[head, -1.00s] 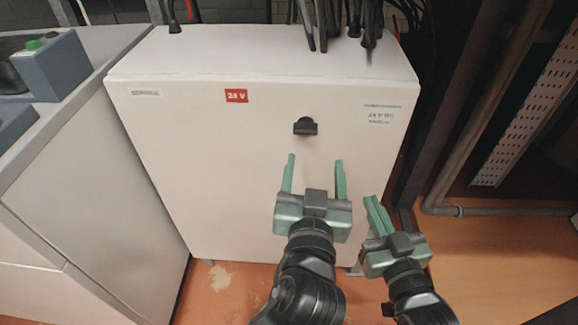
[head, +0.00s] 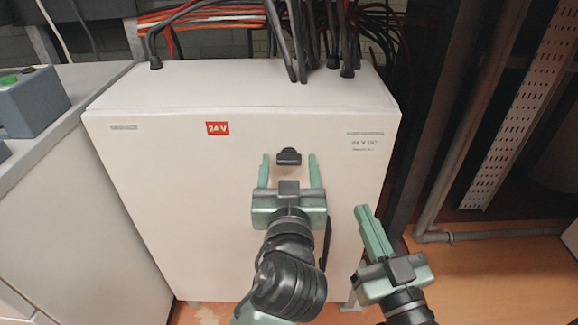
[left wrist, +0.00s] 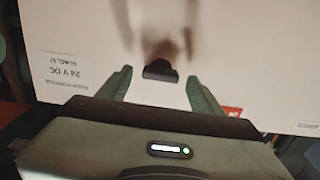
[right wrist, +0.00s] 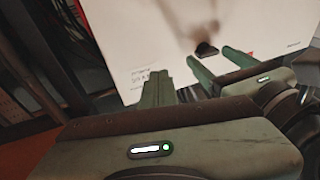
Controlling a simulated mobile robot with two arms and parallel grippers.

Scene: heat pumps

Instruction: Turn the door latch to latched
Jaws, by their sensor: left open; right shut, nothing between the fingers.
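The black door latch (head: 289,156) sits on the front of the white cabinet (head: 160,200), below and right of the red 24 V label. My left gripper (head: 288,166) is open, with one finger on each side of the latch in the head view. In the left wrist view the latch (left wrist: 160,70) shows between and beyond the fingertips, with no contact visible. My right gripper (head: 364,212) is shut and empty, low at the cabinet's right side.
Black cables (head: 300,40) enter the cabinet's top. A grey unit with a blue-grey box (head: 35,102) stands at left. A dark post, a pipe (head: 440,190) and a perforated metal strip (head: 510,120) are at right.

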